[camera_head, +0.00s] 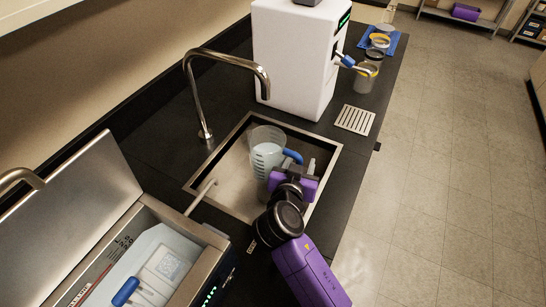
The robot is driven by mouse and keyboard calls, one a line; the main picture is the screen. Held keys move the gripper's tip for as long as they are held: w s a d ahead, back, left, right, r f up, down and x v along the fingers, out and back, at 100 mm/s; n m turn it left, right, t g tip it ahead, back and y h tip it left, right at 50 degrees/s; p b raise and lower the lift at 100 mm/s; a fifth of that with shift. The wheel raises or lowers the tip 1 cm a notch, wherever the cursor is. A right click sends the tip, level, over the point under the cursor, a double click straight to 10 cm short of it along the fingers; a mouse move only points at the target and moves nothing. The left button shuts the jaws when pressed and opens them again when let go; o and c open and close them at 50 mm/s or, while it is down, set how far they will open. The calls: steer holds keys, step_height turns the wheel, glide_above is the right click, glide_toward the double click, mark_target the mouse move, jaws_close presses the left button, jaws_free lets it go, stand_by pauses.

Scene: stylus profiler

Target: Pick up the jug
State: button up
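A clear jug (267,146) with measuring marks and a blue handle (293,156) stands in the steel sink (232,190). Its handle is on the right side, towards my arm. My purple and black gripper (288,172) is over the sink, at the jug's lower right, just below the handle in the picture. My own wrist and gripper body hide the fingertips and part of the jug's lower side. I cannot tell whether the fingers touch the handle or how wide they are.
A curved tap (227,53) arches over the sink's back left. A white dispenser machine (296,60) stands behind the sink. An open-lidded bath (204,238) is at the front left. A drain grate (355,120) and a blue tray (397,40) with containers lie at the right.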

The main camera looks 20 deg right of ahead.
jaws_close()
steer(key=shift+r, duration=0.1)
stand_by(1.3)
